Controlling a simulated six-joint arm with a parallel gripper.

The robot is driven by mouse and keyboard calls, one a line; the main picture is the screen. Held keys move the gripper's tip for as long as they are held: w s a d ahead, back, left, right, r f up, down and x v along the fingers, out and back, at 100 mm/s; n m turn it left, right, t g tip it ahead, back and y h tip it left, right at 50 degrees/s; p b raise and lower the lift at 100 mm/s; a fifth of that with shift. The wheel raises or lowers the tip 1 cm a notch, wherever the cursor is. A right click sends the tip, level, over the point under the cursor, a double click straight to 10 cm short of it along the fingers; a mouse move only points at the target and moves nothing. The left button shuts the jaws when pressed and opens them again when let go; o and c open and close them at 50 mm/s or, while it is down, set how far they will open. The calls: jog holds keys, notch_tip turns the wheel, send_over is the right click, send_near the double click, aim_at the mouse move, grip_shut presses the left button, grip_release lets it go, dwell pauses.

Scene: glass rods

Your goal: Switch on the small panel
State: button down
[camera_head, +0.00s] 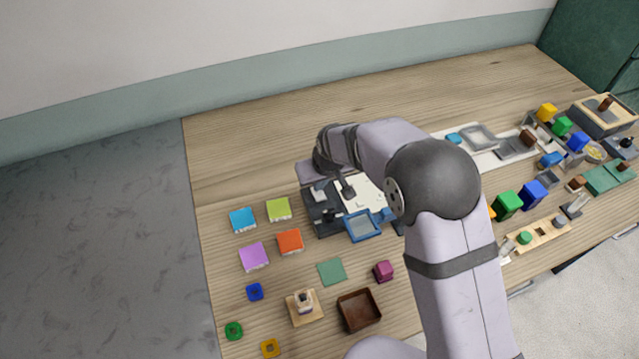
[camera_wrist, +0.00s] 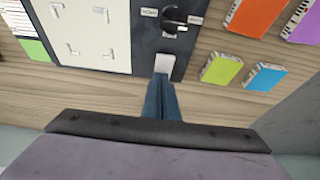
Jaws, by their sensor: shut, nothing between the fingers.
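The small panel is a dark board (camera_head: 313,217) with a pale plate beside it on the table, partly hidden by my arm in the head view. In the wrist view the dark board (camera_wrist: 145,45) carries a black rotary knob (camera_wrist: 173,18) with small white labels around it. A light grey rocker-like switch (camera_wrist: 165,66) sits at its edge nearest my gripper. My gripper (camera_wrist: 161,84) is shut and empty, pointing at this switch. The tips look very close to it; I cannot tell whether they touch. The knob (camera_head: 328,215) also shows in the head view.
A blue-framed tray (camera_head: 362,226) lies in front of the panel. Lime, cyan, orange and purple blocks (camera_head: 254,256) lie to its left. A brown open box (camera_head: 359,310) stands nearer the front. Many coloured blocks and fixtures crowd the right. The table's back left is clear.

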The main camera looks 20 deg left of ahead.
aim_at(323, 199)
jog(key=shift+f, duration=0.15)
jog(key=shift+s+d, duration=0.1)
jog(key=shift+s+d+f, duration=0.1)
jog(key=shift+s+d, duration=0.55)
notch_tip(323, 199, up, 5)
jog(key=p, duration=0.4)
jog(key=shift+s+d, duration=0.1)
jog(key=shift+s, duration=0.05)
jog(key=shift+s+d+b, duration=0.1)
jog(key=shift+d+b, duration=0.05)
jog(key=shift+b, duration=0.55)
jog(key=b+v, duration=0.2)
jog(key=v, duration=0.7)
jog(key=shift+b, duration=0.3)
